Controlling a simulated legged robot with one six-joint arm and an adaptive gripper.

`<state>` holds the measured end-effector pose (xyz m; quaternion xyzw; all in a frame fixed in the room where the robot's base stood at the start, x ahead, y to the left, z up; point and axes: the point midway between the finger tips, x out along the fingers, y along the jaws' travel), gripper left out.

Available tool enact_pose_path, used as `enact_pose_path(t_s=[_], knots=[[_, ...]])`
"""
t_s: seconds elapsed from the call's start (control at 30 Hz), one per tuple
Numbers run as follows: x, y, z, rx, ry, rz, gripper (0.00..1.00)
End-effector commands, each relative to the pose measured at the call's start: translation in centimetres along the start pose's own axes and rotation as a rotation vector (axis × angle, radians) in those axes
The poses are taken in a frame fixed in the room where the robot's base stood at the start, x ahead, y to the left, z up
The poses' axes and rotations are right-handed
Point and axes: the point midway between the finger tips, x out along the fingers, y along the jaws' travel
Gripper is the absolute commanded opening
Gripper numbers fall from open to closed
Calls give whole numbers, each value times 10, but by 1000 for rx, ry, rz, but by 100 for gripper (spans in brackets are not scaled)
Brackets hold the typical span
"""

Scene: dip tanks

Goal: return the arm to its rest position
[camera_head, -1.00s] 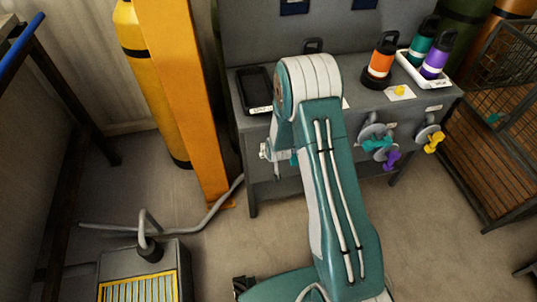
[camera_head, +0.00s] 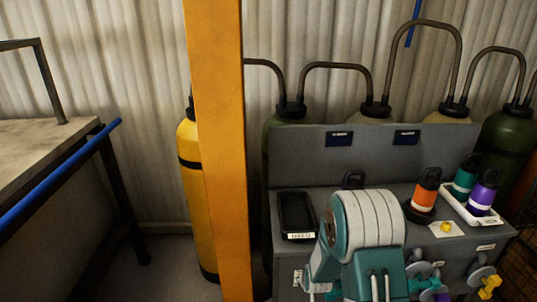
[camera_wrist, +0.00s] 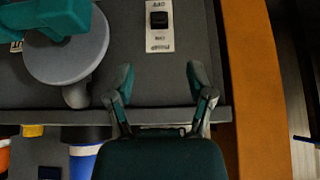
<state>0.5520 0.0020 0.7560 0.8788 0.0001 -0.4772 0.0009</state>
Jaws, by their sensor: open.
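My gripper (camera_wrist: 161,88) is open and empty in the wrist view, its two teal-tipped fingers spread apart. Between and beyond the fingers is a grey panel (camera_wrist: 120,30) with a white plate bearing a black switch (camera_wrist: 158,20). A grey round disc with a teal handle (camera_wrist: 68,48) is to the left of the fingers, apart from them. In the head view my teal and white arm rises at the bottom centre in front of the grey bench. My gripper's fingers cannot be made out there.
An orange post (camera_head: 217,150) stands left of my arm, with a yellow cylinder (camera_head: 190,180) behind it. On the bench are a black tray (camera_head: 296,213), an orange-banded bottle (camera_head: 425,195) and a white tray (camera_head: 452,203) with teal and purple bottles. A table (camera_head: 40,150) stands left.

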Motion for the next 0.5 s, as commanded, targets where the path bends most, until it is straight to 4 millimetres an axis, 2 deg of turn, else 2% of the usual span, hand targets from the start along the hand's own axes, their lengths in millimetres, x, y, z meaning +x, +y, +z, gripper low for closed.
enact_pose_path(t_s=[0.03, 0.2, 0.5], knots=[[-14, 0, -10, 0, 7, 0, 69], [-73, 0, -38, 0, 1, -1, 69], [-181, 0, -59, 1, -18, -2, 69]])
